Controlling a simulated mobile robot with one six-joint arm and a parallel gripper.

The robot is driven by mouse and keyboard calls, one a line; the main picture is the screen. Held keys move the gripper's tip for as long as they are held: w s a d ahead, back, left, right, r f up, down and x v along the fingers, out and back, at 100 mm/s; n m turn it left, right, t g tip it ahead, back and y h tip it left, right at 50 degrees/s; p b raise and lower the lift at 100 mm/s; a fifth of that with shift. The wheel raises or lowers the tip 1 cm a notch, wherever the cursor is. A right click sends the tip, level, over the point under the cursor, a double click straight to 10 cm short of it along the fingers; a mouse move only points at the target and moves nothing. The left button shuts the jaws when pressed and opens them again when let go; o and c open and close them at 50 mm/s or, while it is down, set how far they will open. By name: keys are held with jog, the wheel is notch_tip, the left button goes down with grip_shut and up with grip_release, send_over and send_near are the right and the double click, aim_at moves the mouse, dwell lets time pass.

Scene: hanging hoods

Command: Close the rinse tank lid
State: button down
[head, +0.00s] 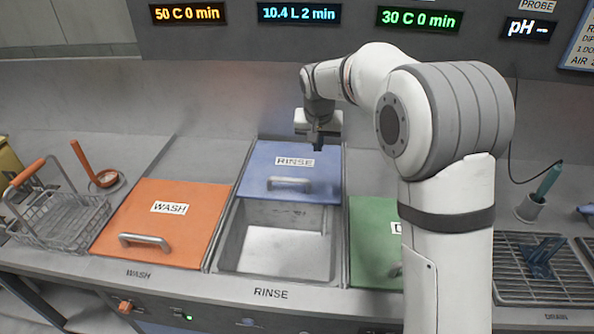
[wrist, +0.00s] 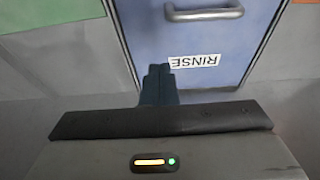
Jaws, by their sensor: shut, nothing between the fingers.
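The blue rinse lid (head: 291,164) lies slid back over the rear part of the rinse tank (head: 281,262). The front part of the tank is uncovered and shows a pale interior. The lid carries a "RINSE" label and a metal handle (head: 289,184) near its front edge. The lid (wrist: 230,52) and its handle (wrist: 204,13) also show in the wrist view. My gripper (head: 318,146) is above the rear of the lid, behind the handle and apart from it. In the wrist view its fingers (wrist: 159,72) are together and empty, beside the label.
The orange wash lid (head: 165,225) is left of the rinse tank, and a green lid (head: 373,240) is right, partly hidden by my arm. A wire basket (head: 55,215) stands far left. The panel (head: 354,45) with displays overhangs the back.

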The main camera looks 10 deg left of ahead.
send_over(296, 189)
jog(key=w, duration=0.1)
notch_tip(296, 189, down, 5)
jog(key=p+x, duration=0.1)
jog(key=x, duration=0.8)
jog(key=shift+w+r, duration=0.1)
jog(key=shift+w, duration=0.1)
jog(key=shift+s+p, duration=0.2)
jog(key=shift+p, duration=0.15)
jog(key=shift+s+d+r, duration=0.1)
jog(key=shift+s, duration=0.5)
jog(key=shift+s+d+r, duration=0.1)
jog(key=shift+s, duration=0.45)
jog(key=shift+s+p, duration=0.3)
jog(key=shift+s, duration=0.2)
